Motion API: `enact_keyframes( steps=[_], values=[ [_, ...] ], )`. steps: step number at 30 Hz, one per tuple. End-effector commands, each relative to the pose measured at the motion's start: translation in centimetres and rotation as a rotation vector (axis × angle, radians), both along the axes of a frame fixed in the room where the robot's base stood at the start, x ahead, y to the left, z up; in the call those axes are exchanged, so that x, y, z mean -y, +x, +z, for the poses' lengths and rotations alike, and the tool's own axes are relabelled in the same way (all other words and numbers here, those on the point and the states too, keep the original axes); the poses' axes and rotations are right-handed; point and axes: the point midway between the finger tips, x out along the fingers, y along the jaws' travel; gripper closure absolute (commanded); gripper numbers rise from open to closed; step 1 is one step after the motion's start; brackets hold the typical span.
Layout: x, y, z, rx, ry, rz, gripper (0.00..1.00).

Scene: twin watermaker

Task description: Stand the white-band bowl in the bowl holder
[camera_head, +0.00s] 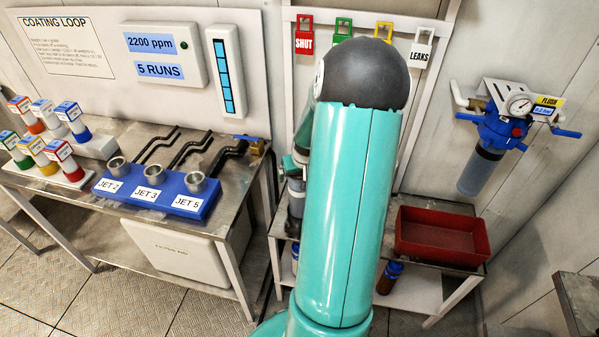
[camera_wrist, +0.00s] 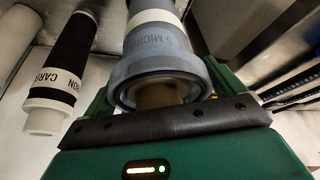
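In the head view my arm covers my gripper. Part of a grey cylinder (camera_head: 296,198) shows left of the arm. I cannot make out the bowl holder for certain.
A black cylinder (camera_wrist: 68,65) lettered "CARB" is left in the wrist view. In the head view a red tray (camera_head: 440,254) sits on the right bench, with a brown bottle (camera_head: 388,279) below. A blue filter housing (camera_head: 483,165) hangs on the wall. The jet bench (camera_head: 225,215) stands left.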

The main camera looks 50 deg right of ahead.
Motion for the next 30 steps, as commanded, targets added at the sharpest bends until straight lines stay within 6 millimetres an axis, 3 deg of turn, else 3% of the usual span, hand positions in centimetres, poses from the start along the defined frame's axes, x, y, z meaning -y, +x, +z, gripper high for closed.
enact_keyframes(
  steps=[11, 30],
  values=[
    [-0.1, -0.3, 0.6, -0.001, 0.0, -0.002, 0.0],
    [-2.7, -3.8, 11.3, 0.0, -0.003, -0.001, 0.0]
  ],
)
